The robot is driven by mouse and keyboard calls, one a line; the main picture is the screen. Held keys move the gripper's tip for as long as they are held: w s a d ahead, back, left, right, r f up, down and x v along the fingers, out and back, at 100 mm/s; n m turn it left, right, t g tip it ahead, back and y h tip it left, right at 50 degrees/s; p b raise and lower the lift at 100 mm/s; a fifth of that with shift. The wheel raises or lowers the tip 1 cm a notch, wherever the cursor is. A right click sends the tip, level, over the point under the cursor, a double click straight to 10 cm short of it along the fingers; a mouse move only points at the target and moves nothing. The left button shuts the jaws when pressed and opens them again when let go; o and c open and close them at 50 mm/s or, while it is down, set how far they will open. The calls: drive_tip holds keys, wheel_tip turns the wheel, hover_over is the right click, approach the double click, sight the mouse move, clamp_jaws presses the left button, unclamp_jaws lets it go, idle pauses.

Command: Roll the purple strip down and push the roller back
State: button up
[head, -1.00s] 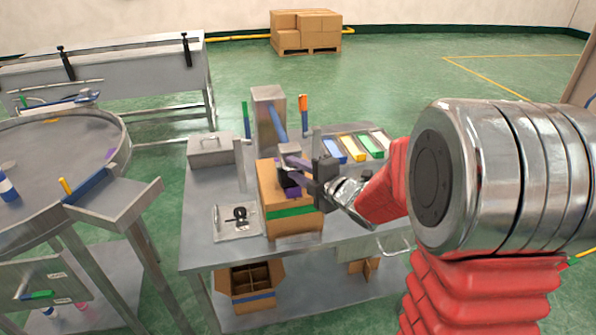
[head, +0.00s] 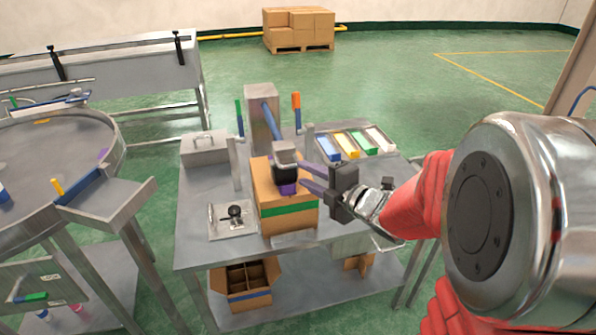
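The cardboard box (head: 262,192) with a green band stands on the metal table. The purple strip (head: 288,189) shows as a small patch at the box's upper front edge. The black roller (head: 285,174), under a grey block on a blue arm (head: 272,121), sits just above the purple strip and hides part of it.
A grey post (head: 260,103) stands behind the box. Blue, yellow, green and white trays (head: 364,143) lie at the back right. A lidded metal box (head: 205,148) and a plate with a black knob (head: 217,225) are on the left.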

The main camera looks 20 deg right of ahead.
drive_tip(key=shift+v, duration=2.95)
drive_tip(key=s+d+f+m+g+h, duration=0.2)
drive_tip(key=d+f+m+h, duration=0.25)
drive_tip(key=d+m, duration=0.25)
drive_tip(key=s+d+f+m+g+h, duration=0.2)
drive_tip(key=d+f+m+h, duration=0.1)
drive_tip(key=d+m+h, duration=0.3)
drive_tip(key=s+m+g, duration=0.4)
drive_tip(key=s+m, duration=0.3)
drive_tip(key=s+a+r+m+y, duration=0.1)
drive_tip(key=s+a+r+y, duration=0.1)
drive_tip(key=s+a, duration=0.3)
drive_tip(key=s+a+r+y, duration=0.2)
drive_tip(key=s+a+r, duration=0.3)
drive_tip(key=a, duration=0.9)
drive_tip(key=shift+r+m+g, duration=0.3)
drive_tip(key=shift+m+g, duration=0.1)
drive_tip(key=shift+y, duration=0.25)
